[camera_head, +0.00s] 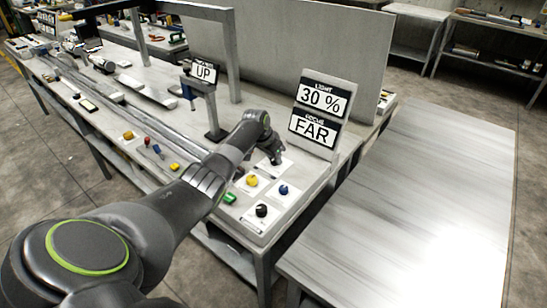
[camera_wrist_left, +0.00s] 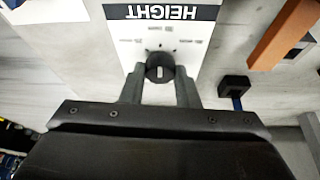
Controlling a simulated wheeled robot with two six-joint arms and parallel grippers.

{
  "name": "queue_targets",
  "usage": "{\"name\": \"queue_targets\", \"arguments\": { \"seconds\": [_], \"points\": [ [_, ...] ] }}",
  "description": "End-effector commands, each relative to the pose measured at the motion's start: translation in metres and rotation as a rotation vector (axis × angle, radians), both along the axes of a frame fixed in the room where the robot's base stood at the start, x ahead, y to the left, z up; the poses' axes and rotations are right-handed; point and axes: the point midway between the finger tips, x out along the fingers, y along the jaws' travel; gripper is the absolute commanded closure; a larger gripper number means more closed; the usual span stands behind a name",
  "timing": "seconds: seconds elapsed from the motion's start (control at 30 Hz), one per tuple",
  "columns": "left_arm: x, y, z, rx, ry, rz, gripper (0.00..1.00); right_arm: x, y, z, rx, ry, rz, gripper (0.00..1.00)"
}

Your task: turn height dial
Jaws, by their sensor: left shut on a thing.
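The height dial (camera_wrist_left: 160,68) is a round black knob with a white mark, on a white plate. The word HEIGHT (camera_wrist_left: 162,12) reads upside down above it in the left wrist view. My left gripper (camera_wrist_left: 160,76) has one finger on each side of the knob and is shut on it. In the head view my left gripper (camera_head: 276,160) is low over the panel's far end, and it hides the dial. A small display reading UP (camera_head: 204,73) stands on a post further left. My right gripper is not in view.
A yellow knob (camera_head: 251,181), a blue knob (camera_head: 283,190), a black knob (camera_head: 261,211) and a green block (camera_head: 229,198) sit near the gripper. A display panel (camera_head: 320,115) reads 30 % and FAR beside it. A bare table (camera_head: 420,200) stands at right.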

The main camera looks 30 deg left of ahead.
Motion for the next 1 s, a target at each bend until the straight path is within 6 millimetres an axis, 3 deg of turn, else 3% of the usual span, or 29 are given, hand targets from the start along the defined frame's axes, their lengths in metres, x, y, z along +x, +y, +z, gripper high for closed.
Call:
{"name": "queue_targets", "arguments": {
  "seconds": [0.23, 0.27, 0.4, 0.77, 1.0],
  "points": [
    [0.0, 0.0, 0.001, 0.0, -0.001, 0.001, 0.95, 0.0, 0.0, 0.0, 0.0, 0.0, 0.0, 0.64],
    [0.0, 0.0, 0.001, 0.0, -0.001, 0.001, 0.69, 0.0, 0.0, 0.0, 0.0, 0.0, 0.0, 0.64],
    [0.0, 0.0, 0.001, 0.0, -0.001, 0.001, 0.51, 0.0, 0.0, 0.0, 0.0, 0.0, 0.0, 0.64],
    [-0.001, 0.001, 0.002, 0.0, -0.001, 0.001, 0.5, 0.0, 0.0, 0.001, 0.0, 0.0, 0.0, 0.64],
    [-0.008, 0.003, 0.022, 0.002, -0.002, 0.001, 0.5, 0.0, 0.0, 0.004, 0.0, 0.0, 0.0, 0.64]
  ]
}}
